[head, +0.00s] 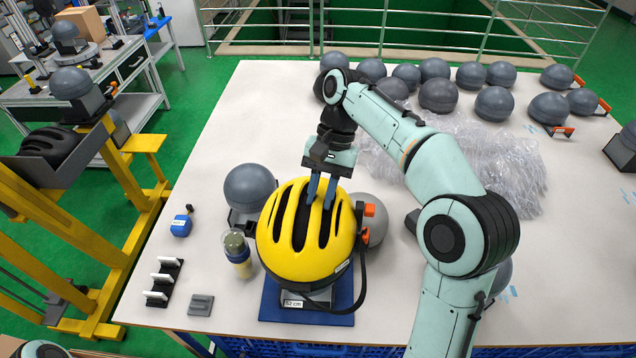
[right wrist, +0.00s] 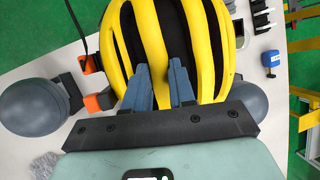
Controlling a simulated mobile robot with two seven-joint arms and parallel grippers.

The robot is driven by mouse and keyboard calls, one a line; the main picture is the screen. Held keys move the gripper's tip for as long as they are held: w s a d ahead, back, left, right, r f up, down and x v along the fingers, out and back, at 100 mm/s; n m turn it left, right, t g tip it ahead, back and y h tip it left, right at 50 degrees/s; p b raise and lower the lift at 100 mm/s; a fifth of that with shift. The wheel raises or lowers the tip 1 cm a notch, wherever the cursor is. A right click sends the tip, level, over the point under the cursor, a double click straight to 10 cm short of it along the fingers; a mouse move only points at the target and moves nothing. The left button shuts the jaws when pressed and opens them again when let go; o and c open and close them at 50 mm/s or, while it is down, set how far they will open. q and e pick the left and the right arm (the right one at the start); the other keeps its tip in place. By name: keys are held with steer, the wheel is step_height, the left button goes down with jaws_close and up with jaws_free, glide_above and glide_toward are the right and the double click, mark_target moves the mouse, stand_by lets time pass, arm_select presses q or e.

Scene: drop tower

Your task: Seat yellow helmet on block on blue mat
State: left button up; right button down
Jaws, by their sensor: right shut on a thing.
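The yellow helmet (head: 283,238) with dark vents is over the blue mat (head: 338,306) near the table's front edge. A grey block labelled 52 cm (head: 294,303) shows below the helmet's front rim. The helmet hides the rest of the block, and I cannot tell whether it rests on it. My right gripper (head: 321,203) is shut on the helmet's shell from above, its blue fingers at the vents. In the right wrist view the fingers (right wrist: 163,84) grip a yellow rib of the helmet (right wrist: 118,62). A dark strap hangs at the helmet's right side. My left gripper is not in view.
Grey headforms stand close by, one behind left (head: 249,187) and one at right (head: 371,217). A small bottle (head: 237,252) stands just left of the helmet. Crumpled clear wrap (head: 500,165) and several grey headforms cover the back.

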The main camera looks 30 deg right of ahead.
steer(key=shift+f, duration=0.45)
steer(key=f, duration=0.3)
steer(key=shift+w+f, duration=0.2)
steer(key=shift+f, duration=0.15)
step_height(320, 180, down, 4)
steer(key=b, duration=0.2)
steer(key=shift+s+r+b, duration=0.1)
steer(key=shift+s+b, duration=0.05)
steer(key=shift+b, duration=0.15)
steer(key=shift+f+b, duration=0.45)
steer(key=shift+f, duration=0.95)
steer(key=shift+f+b, duration=0.4)
steer(key=shift+f, duration=0.25)
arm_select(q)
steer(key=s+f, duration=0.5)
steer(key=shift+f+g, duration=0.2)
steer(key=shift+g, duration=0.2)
